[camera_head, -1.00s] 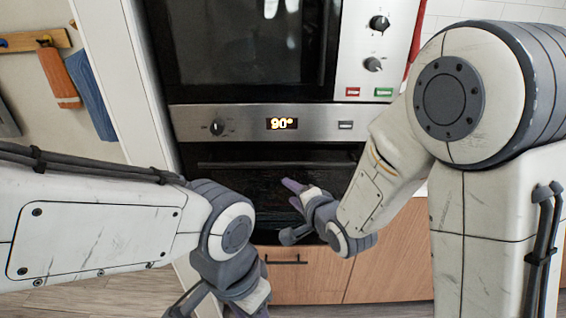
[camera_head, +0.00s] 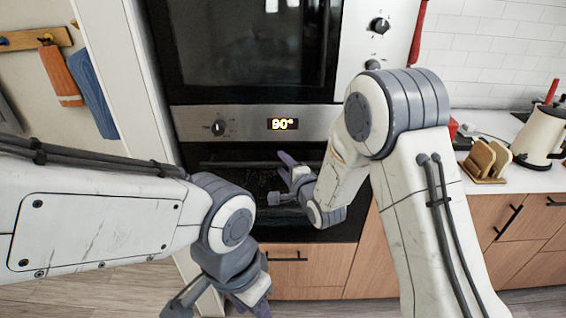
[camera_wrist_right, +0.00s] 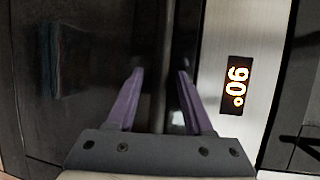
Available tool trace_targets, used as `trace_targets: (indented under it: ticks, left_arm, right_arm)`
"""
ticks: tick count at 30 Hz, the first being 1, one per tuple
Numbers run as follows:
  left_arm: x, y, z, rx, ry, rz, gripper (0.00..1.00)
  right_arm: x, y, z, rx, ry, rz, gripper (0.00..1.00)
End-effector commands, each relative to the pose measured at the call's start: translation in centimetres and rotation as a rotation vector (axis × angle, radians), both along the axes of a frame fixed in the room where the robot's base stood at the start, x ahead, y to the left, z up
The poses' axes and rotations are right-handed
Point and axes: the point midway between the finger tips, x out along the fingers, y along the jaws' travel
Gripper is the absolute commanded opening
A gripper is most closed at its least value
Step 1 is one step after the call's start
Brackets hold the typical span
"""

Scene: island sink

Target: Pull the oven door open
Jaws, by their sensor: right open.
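The oven door (camera_head: 215,215) is dark glass below the steel control panel and looks shut. Its dark bar handle (camera_head: 225,164) runs across the top of the door. My right gripper (camera_head: 279,178) is open in front of the upper door. In the right wrist view, its purple fingers (camera_wrist_right: 160,74) are spread to either side of what looks like the handle bar (camera_wrist_right: 164,45); contact cannot be told. My left gripper (camera_head: 218,298) hangs low in front of the drawers, cut off by the bottom edge, and its jaws are unclear.
The control panel (camera_head: 245,124) shows 90° and also appears beside the fingers in the wrist view. A second dark appliance (camera_head: 245,50) sits above. A wooden drawer (camera_head: 310,268) lies below the oven. A toast rack (camera_head: 485,160) and kettle (camera_head: 540,135) stand on the right counter.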

Motion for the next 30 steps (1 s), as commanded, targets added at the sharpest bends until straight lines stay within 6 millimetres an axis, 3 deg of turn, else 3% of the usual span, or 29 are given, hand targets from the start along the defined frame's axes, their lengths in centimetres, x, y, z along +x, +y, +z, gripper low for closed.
trace_targets:
  ticks: [9, 10, 14, 30]
  left_arm:
    - [0.00, 0.01, 0.07, 0.000, 0.000, 0.000, 0.50]
    - [0.00, 0.01, 0.07, 0.000, 0.000, 0.000, 0.50]
    - [0.00, 0.01, 0.07, 0.000, 0.000, 0.000, 0.50]
    - [0.00, 0.01, 0.07, 0.000, 0.000, 0.000, 0.50]
  right_arm:
    - [0.37, 0.18, -0.09, 0.000, 0.000, 0.000, 0.52]
    - [0.37, 0.18, -0.08, 0.000, 0.000, 0.000, 0.48]
    - [0.37, 0.17, -0.08, 0.000, 0.000, 0.000, 0.00]
    - [0.33, 0.15, -0.11, 0.000, 0.001, 0.000, 0.00]
